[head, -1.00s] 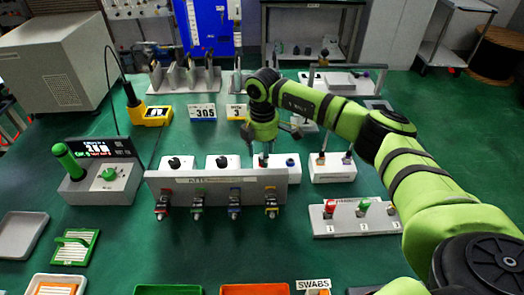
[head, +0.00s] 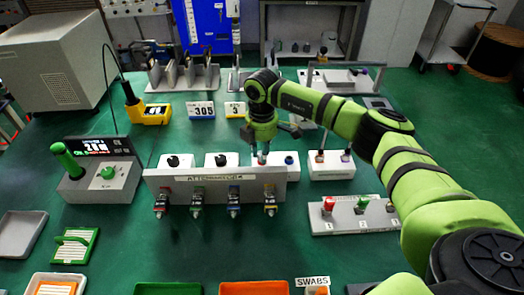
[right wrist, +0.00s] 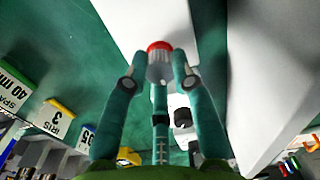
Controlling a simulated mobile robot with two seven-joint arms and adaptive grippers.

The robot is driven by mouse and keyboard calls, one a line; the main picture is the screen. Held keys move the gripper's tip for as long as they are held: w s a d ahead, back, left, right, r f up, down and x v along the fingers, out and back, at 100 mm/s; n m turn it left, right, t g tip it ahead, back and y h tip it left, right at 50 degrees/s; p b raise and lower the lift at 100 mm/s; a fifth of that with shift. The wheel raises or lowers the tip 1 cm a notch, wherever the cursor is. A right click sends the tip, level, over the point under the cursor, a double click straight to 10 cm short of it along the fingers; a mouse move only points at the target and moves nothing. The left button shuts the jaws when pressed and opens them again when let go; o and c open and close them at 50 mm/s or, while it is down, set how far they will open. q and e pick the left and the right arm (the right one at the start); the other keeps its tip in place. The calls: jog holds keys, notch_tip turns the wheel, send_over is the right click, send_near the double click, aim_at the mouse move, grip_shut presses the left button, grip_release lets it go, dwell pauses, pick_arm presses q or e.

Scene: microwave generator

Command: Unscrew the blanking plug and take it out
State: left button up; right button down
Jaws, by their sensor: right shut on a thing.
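The blanking plug (right wrist: 160,64) shows in the right wrist view as a grey ribbed cylinder with a red end, between my teal fingertips. My right gripper (right wrist: 160,79) is shut on it. In the head view my right gripper (head: 267,148) points down over the right-hand white block (head: 272,160) behind the long grey panel (head: 215,190). A small red spot of the plug (head: 262,161) shows below the fingers there. The panel hides its lower part, so I cannot tell whether it still sits in its port. My left gripper is not in view.
Two white blocks with black knobs (head: 173,160) stand left of my gripper. Another white block with fittings (head: 331,165) stands close on its right. A grey rack with coloured knobs (head: 355,216) lies front right. A console with a green handle (head: 100,178) stands left.

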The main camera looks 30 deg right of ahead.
jog(key=n, duration=0.3)
jog(key=shift+a+n+b, duration=0.2)
jog(key=shift+n+b, duration=0.1)
jog(key=shift+b, duration=0.05)
jog(key=n, duration=0.3)
jog(key=shift+n+b, duration=0.3)
jog(key=shift+b, duration=0.1)
jog(key=n+b, duration=0.1)
jog(key=n, duration=0.2)
jog(key=shift+n, duration=0.3)
jog(key=n+b, duration=0.1)
jog(key=n, duration=0.2)
jog(key=shift+s+f+n, duration=0.1)
jog(key=shift+n, duration=0.2)
jog(key=n+b, duration=0.1)
jog(key=n, duration=0.2)
jog(key=shift+n, duration=0.4)
jog(key=n+b, duration=0.1)
jog(key=n, duration=0.2)
jog(key=shift+d+n, duration=0.15)
jog(key=shift+n, duration=0.15)
jog(key=n+b, duration=0.1)
jog(key=n, duration=0.3)
jog(key=shift+s, duration=0.1)
jog(key=shift+d+n+b, duration=0.15)
jog(key=shift+n+b, duration=0.15)
jog(key=shift+n, duration=1.3)
